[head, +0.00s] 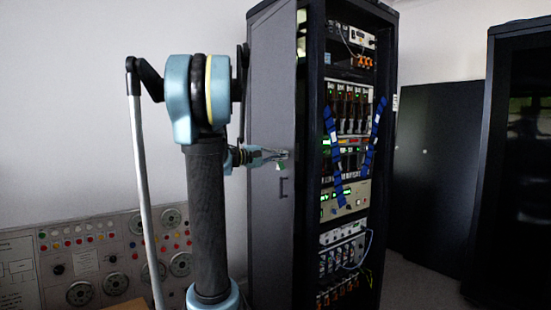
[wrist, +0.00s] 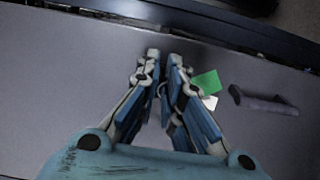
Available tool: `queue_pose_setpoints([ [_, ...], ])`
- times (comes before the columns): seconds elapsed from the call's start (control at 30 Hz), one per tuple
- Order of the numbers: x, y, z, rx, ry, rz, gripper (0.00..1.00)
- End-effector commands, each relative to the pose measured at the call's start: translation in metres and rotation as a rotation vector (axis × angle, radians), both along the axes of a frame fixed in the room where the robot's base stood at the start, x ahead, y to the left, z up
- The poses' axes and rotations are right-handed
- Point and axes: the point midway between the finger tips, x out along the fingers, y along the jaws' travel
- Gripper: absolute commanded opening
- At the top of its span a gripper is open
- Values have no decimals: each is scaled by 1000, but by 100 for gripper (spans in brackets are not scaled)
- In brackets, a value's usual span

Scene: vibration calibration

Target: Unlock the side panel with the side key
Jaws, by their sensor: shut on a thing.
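The side panel (head: 272,90) is the tall grey face of the rack, and it fills much of the wrist view (wrist: 60,80). My gripper (head: 284,155) is at the panel, above its dark handle (head: 283,187). In the wrist view my gripper (wrist: 165,60) has its fingers close together, pointing at the panel near its edge. A green tag (wrist: 206,84) and a white tag (wrist: 209,102) hang beside the right finger. The side key itself and the lock are hidden by the fingers, so I cannot tell whether the key is inside the lock. The handle (wrist: 262,103) lies right of the tags.
The open front of the rack (head: 345,200) shows instruments and blue straps. A control board (head: 90,260) with dials stands at the left wall. A dark cabinet (head: 435,180) and a glass-front rack (head: 515,170) stand at the right.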

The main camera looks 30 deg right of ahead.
Motion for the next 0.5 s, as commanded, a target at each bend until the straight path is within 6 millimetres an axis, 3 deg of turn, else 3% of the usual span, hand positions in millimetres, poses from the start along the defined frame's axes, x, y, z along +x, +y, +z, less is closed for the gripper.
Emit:
queue_pose_setpoints([
  [0.4, -3, 0, -3, 5, -10, -4, 0],
  [0.5, -3, 0, -3, 5, -9, -4, 28],
])
